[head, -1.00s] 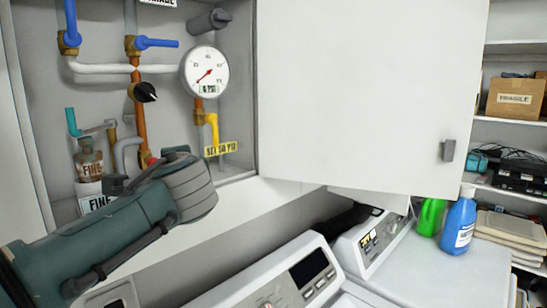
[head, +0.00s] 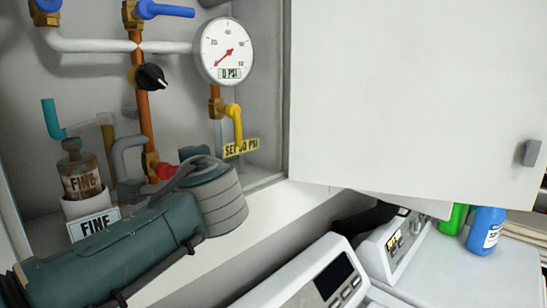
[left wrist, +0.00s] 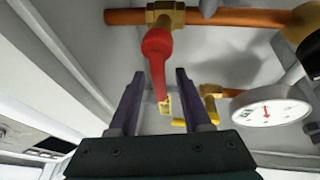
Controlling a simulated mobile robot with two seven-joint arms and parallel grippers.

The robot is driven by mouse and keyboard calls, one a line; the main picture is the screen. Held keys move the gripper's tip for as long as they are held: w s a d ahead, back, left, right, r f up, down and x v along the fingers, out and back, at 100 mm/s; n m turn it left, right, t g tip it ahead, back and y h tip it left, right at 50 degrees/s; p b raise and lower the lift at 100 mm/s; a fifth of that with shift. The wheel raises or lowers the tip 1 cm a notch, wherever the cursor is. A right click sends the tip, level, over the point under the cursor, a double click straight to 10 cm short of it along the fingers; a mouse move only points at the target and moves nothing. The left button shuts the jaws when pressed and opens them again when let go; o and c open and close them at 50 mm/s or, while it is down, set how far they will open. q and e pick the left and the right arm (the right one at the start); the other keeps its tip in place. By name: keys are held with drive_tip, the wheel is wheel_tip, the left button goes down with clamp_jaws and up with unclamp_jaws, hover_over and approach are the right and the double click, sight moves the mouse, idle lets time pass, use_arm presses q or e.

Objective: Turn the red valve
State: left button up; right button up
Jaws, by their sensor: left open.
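The red valve (head: 163,171) sits low on the copper pipe inside the wall cabinet, partly hidden behind my left arm in the head view. In the left wrist view the red valve handle (left wrist: 157,55) hangs from a brass fitting (left wrist: 165,14), and its lower end lies between the two fingers. My left gripper (left wrist: 155,90) is open around the handle, with a gap on each side. In the head view its fingers are mostly hidden behind the wrist. My right gripper is in neither view.
A pressure gauge (head: 225,51), a black knob (head: 151,77), a yellow valve (head: 235,118) and blue valves (head: 165,10) are close by.

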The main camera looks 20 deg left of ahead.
use_arm(q)
drive_tip(key=shift+d, duration=0.1)
drive_tip(key=c, duration=0.7)
clamp_jaws()
drive_tip(key=shift+f, duration=0.1)
idle(0.5)
